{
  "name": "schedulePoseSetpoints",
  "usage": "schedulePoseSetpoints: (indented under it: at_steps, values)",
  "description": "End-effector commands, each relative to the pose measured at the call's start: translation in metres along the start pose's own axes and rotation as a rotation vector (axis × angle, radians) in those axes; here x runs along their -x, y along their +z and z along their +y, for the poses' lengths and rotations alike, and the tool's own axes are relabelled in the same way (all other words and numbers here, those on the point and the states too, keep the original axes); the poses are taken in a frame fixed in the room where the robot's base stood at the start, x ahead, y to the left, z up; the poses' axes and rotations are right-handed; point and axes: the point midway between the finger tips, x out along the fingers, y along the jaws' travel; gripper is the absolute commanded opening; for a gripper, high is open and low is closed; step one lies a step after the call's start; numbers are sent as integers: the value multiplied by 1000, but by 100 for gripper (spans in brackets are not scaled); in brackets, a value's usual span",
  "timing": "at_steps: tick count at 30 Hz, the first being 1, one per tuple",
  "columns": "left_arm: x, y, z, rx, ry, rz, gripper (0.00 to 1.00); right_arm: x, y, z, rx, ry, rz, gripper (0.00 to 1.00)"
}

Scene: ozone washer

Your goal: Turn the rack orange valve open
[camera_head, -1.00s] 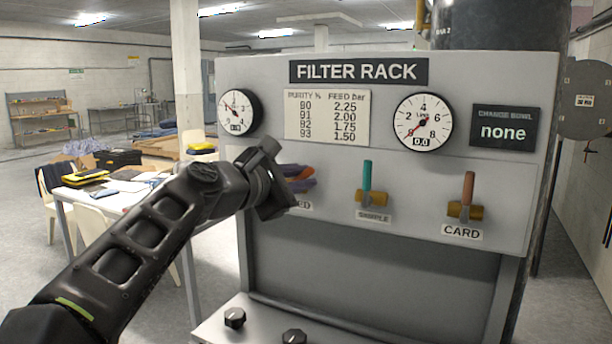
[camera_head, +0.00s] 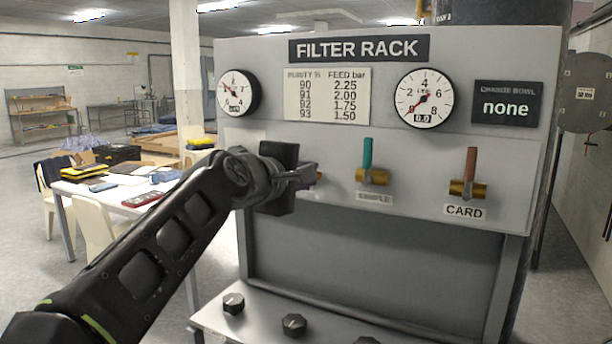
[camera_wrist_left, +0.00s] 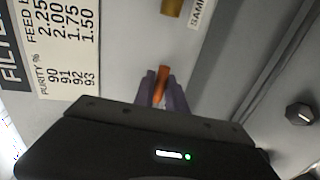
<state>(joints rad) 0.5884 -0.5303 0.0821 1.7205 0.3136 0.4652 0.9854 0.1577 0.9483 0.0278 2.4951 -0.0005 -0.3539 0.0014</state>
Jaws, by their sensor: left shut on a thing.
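In the left wrist view an orange valve handle (camera_wrist_left: 160,84) stands between the two purple-grey fingers of my left gripper (camera_wrist_left: 161,90), which is shut on it. In the head view my left gripper (camera_head: 308,176) is at the left end of the valve row, close to the panel. My gripper and wrist hide that valve's body and label there. To its right are the SAMPLE valve with an upright teal handle (camera_head: 367,154) and the CARD valve with an upright orange-brown handle (camera_head: 470,162). My right gripper is in neither view.
The FILTER RACK panel (camera_head: 420,215) carries a left gauge (camera_head: 236,91), a right gauge (camera_head: 423,98) reading about zero, a purity chart (camera_head: 327,96) and a display (camera_head: 506,107) reading "none". Black knobs (camera_head: 294,324) sit on a ledge below. A cluttered table (camera_head: 110,192) stands left.

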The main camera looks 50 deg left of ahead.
Motion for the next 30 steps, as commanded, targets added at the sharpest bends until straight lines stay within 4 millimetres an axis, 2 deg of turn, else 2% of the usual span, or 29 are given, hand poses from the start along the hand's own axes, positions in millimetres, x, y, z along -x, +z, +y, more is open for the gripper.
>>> schedulePoseSetpoints:
  at_steps: [12,13,20,30]
  values:
    - [-1,0,-3,-13,-6,1,0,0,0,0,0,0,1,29]
    - [-1,0,-3,-12,-6,1,18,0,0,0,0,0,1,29]
    - [0,0,-2,-11,-3,1,37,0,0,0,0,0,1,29]
    - [3,0,-1,-10,0,2,38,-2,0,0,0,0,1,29]
